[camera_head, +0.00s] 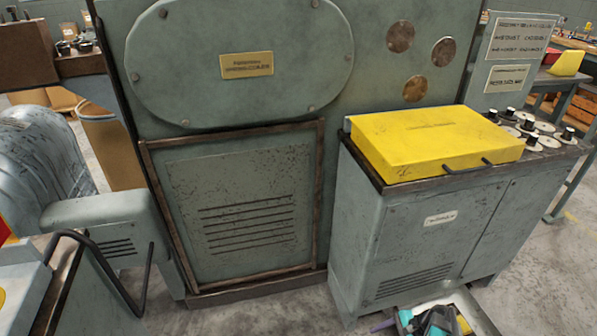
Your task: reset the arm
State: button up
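My gripper and arm cannot be made out in this view. The spring coiler is a large grey-green machine (355,95) that fills the middle of the view. It has an oval bolted cover with a brass plate (246,65). Below that is a framed, louvred panel (236,200). Its lower cabinet (420,225) stands at the right, with a yellow lid-like box (435,140) on top. This box has a dark handle on its front edge and looks shut.
Several knobs (530,130) line the cabinet top at right. A dark bent handle (105,270) and a rounded grey housing (40,165) stand at left. A pale tray (478,312) with teal, black and purple items is cut off at the bottom. Bare floor shows at right.

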jog(key=s+a+r+n+g+h+p, duration=0.6)
jog(key=s+a+r+n+p, duration=0.6)
jog(key=s+r+n+p, duration=0.2)
jog(key=shift+s+a+r+n+h+p, duration=0.25)
jog(key=shift+s+r+n+h, duration=0.45)
jog(key=shift+s, duration=0.65)
jog(key=shift+f, duration=0.25)
